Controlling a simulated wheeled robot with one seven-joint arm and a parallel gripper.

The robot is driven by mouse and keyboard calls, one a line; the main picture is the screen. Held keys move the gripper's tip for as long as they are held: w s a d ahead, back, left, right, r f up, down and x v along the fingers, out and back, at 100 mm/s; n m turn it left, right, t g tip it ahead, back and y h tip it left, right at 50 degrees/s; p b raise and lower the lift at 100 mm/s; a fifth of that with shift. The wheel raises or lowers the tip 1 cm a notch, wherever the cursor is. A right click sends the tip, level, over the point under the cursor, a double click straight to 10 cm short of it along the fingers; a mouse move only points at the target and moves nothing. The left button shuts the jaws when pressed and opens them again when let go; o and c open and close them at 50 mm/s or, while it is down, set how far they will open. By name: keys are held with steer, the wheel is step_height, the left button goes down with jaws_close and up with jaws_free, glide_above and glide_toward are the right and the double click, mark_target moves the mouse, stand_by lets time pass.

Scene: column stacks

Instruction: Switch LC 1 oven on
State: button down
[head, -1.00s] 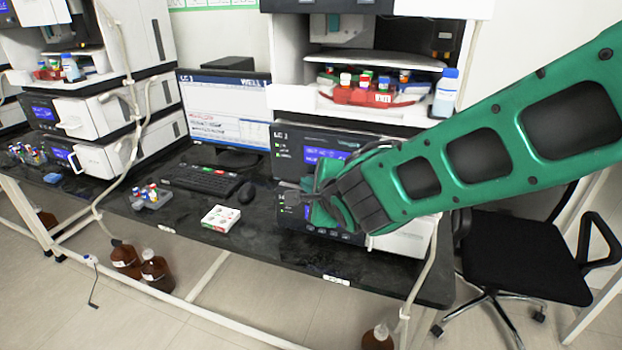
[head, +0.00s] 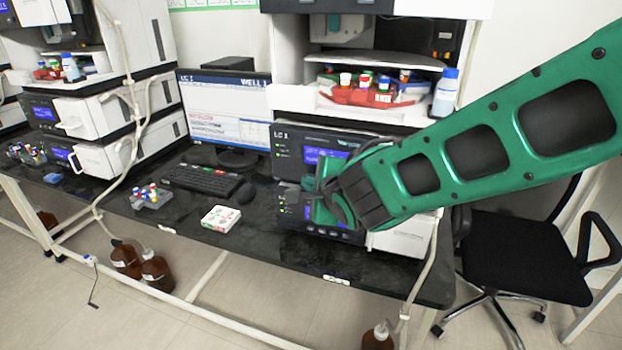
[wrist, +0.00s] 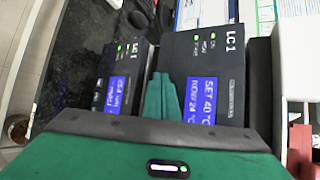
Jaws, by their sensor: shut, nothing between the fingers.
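The LC 1 oven is the upper dark-fronted unit (head: 292,150) in the head view. In the wrist view its panel (wrist: 205,75) is turned sideways, with "LC 1", a blue display (wrist: 201,101) reading SET 40 °C, NOW 24 °C, and small green lights (wrist: 212,37) beside labels. A second dark panel (wrist: 116,75) with its own blue display lies to its left. My gripper (head: 308,186) is in front of the two stacked panels; its green fingers (wrist: 160,78) are together and empty, over the border between the panels. Contact cannot be told. My arm hides part of the fronts.
A monitor (head: 228,110), keyboard (head: 203,179) and mouse (head: 247,192) are left of the stack. A small white box (head: 221,217) and vial rack (head: 151,198) lie on the black bench. A bottle (head: 445,95) and red tray (head: 357,95) sit above. A chair (head: 520,260) stands right.

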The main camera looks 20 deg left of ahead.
steer(key=shift+w, duration=0.1)
stand_by(0.4)
steer(key=shift+s, duration=0.8)
steer(key=s, duration=0.5)
steer(key=shift+a, duration=0.2)
stand_by(0.6)
